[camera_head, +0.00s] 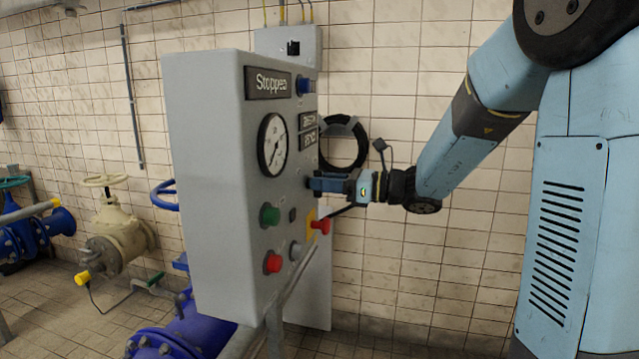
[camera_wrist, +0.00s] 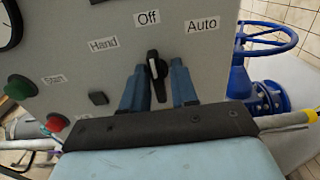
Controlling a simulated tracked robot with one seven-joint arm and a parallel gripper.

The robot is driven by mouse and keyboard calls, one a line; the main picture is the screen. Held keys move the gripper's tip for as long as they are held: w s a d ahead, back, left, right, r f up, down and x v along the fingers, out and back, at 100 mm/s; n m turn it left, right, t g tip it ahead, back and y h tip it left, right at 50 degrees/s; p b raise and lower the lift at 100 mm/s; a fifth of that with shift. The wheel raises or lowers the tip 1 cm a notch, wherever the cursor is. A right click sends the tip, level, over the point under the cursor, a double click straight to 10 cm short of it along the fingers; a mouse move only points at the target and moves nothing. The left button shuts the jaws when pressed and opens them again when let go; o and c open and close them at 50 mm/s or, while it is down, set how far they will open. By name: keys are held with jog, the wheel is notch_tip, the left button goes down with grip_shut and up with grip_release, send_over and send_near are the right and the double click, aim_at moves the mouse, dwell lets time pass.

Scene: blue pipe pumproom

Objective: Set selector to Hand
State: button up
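The selector (camera_wrist: 156,75) is a black knob with a white mark on the grey panel, seen in the wrist view. It stands nearly upright, pointing at the Off label (camera_wrist: 147,17). The Hand label (camera_wrist: 103,44) is to its left and the Auto label (camera_wrist: 202,24) to its right. My gripper (camera_wrist: 159,78) is open, with one blue finger on each side of the knob and gaps visible on both sides. In the head view my gripper (camera_head: 318,185) is at the panel face, and the selector cannot be made out there.
The grey control box (camera_head: 205,190) carries a gauge (camera_head: 272,145), a green button (camera_head: 269,215), a red button (camera_head: 272,263) and a red emergency stop (camera_head: 321,225) below my gripper. A metal rail (camera_head: 290,285) runs in front. A blue valve wheel (camera_wrist: 270,38) is right of the panel.

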grip_shut()
jog(key=n, duration=0.8)
jog(key=shift+s+d, duration=0.1)
dwell(0.4)
jog(key=shift+r+n, duration=0.1)
jog(key=shift+n, duration=0.2)
jog(key=shift+o, duration=0.7)
grip_release()
jog(key=shift+o, duration=0.6)
